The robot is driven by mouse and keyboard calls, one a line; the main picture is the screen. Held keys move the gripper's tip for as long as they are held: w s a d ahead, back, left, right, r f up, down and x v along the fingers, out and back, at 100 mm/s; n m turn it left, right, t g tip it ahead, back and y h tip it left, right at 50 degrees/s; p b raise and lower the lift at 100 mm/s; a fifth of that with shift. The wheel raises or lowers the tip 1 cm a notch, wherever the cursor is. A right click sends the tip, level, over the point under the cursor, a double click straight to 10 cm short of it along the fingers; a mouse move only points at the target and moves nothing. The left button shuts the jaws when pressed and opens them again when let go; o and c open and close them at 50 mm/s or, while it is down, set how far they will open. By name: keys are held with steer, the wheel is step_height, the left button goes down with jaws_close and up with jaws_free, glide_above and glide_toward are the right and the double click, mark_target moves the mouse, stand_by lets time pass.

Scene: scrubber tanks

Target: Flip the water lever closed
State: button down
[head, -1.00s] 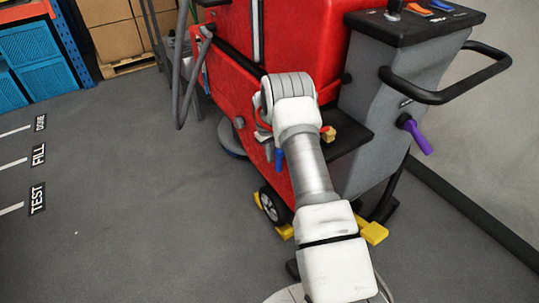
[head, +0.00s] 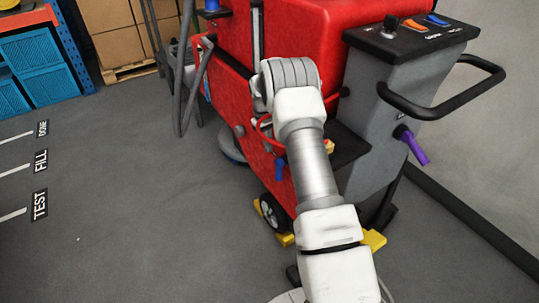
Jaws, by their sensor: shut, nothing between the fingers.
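A red and grey scrubber machine (head: 300,30) stands in the middle of the head view. A small blue lever (head: 280,168) shows low on its red side, just left of my forearm, and points roughly downward. I cannot tell for sure that it is the water lever. A thin red curved part (head: 262,128) lies just above it. A purple handle (head: 412,146) sticks out down and right from the grey rear column. My arm reaches up in front of the red side, and its wrist hides my gripper and part of the machine around the blue lever.
Yellow chocks (head: 374,241) sit by the machine's wheel (head: 272,212). A black handlebar (head: 450,108) juts out right, and a black step (head: 345,145) lies beside my forearm. Cardboard boxes (head: 120,45) and a blue crate (head: 32,55) stand at the back left. The left floor is clear.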

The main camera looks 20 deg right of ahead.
step_height(320, 180, up, 8)
steer(key=p, duration=0.1)
steer(key=shift+a+f, duration=0.2)
steer(key=shift+a, duration=0.1)
stand_by(0.3)
